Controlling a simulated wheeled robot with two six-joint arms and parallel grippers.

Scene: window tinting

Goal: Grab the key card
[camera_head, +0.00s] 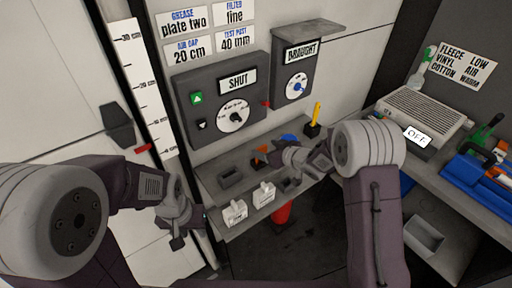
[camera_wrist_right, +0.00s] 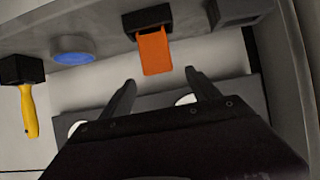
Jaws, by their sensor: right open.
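The likely key card is an orange card (camera_wrist_right: 155,54) held at one end in a small black holder (camera_wrist_right: 147,20) in the right wrist view. In the head view the orange piece (camera_head: 262,149) shows small on the grey shelf, left of my right gripper. My right gripper (camera_wrist_right: 159,78) is open, its two fingertips short of the card's free end and to either side of it. The gap between the fingers looks empty. In the head view my right gripper (camera_head: 285,156) is over the shelf. My left gripper (camera_head: 180,222) hangs left of the shelf; its jaws are unclear.
The grey shelf (camera_head: 210,192) also holds a blue disc (camera_wrist_right: 73,57), a yellow-handled tool (camera_wrist_right: 28,110) and two white labelled blocks (camera_head: 264,194). A wall panel reading SHUT (camera_head: 215,100) is above. A red object (camera_head: 282,212) stands below. A bench with tools is at right.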

